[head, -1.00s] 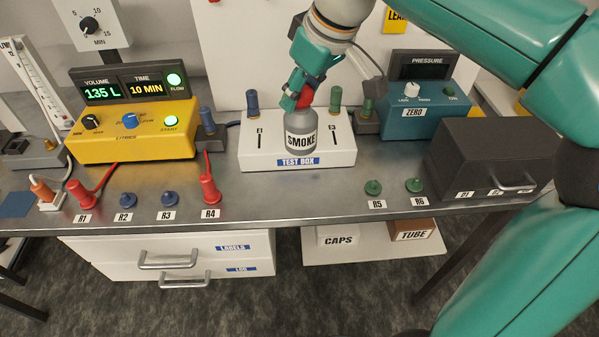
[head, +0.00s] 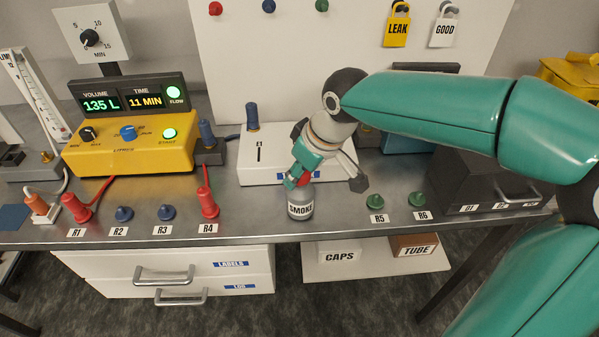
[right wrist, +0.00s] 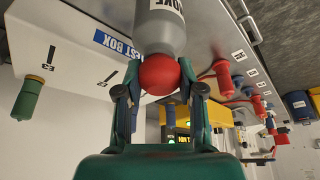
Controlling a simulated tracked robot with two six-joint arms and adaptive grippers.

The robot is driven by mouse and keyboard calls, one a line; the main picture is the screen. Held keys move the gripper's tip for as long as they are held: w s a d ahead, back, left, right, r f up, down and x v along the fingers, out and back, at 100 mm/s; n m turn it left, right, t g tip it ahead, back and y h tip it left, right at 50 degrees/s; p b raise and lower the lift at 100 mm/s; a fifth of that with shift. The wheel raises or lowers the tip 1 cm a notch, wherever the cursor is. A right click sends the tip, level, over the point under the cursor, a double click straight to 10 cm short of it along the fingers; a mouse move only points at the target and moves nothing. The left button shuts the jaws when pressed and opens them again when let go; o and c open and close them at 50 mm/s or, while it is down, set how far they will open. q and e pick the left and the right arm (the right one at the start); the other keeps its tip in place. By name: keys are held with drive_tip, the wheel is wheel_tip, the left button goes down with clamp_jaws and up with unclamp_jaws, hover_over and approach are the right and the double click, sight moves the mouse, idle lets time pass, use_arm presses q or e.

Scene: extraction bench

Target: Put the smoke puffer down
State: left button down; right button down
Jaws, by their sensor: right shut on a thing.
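The smoke puffer is a grey bottle (head: 300,203) with a "SMOKE" label and a red bulb on top. In the head view it is upright at the front of the bench, between R4 and R5. Its base looks at or very near the bench top; I cannot tell if it touches. My right gripper (head: 298,181) comes down from above and is shut on the red bulb. In the right wrist view the bulb (right wrist: 160,74) sits between the two fingers, with the grey body (right wrist: 160,28) beyond it. My left gripper is not in view.
The white test box (head: 230,170) stands just behind the puffer, partly hidden by my right arm. Red plug R4 (head: 208,203) is to the left, green plug R5 (head: 377,201) to the right. The bench's front edge (head: 260,238) is close. Bare bench lies around the puffer.

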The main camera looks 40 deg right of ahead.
drive_tip(key=c, duration=0.7)
unclamp_jaws()
drive_tip(key=v, duration=1.2)
drive_tip(key=shift+s+p, duration=0.1)
drive_tip(key=shift+p, duration=0.3)
